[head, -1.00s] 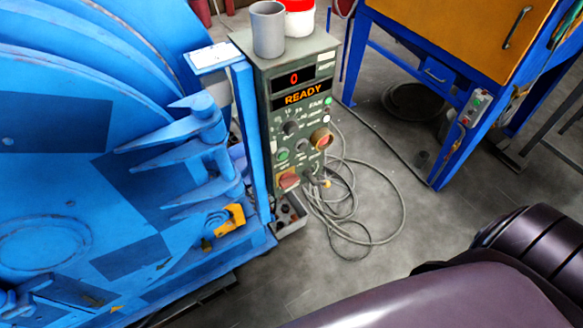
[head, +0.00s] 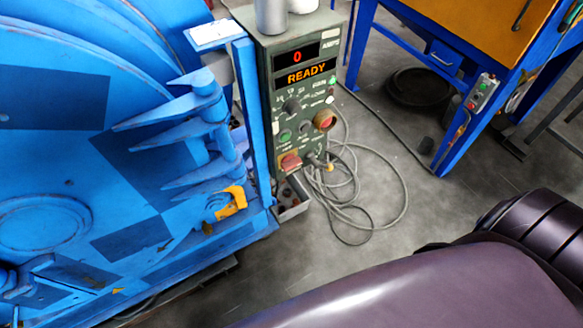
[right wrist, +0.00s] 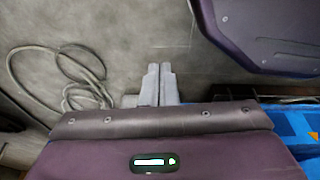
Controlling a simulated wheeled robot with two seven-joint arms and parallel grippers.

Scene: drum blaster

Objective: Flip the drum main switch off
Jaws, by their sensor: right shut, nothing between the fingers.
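The green control box (head: 259,88) stands beside the blue drum machine, its front showing a red "0" and an orange "READY" display (head: 305,73). Low on its front is a red rotary switch (head: 289,162) on a yellowish plate, which looks like the main switch; its exact setting is too small to read. A red round button with a yellow surround (head: 325,120) sits higher at the right. My right gripper (right wrist: 159,67) is shut and empty over the floor in the right wrist view. The head view shows only my right arm, apart from the box. My left gripper is out of view.
The blue drum machine (head: 60,200) with pointed prongs fills the left. Coiled grey cable (head: 375,205) lies on the floor right of the box. A blue-framed cabinet (head: 455,140) stands at the upper right. Floor between them is mostly open.

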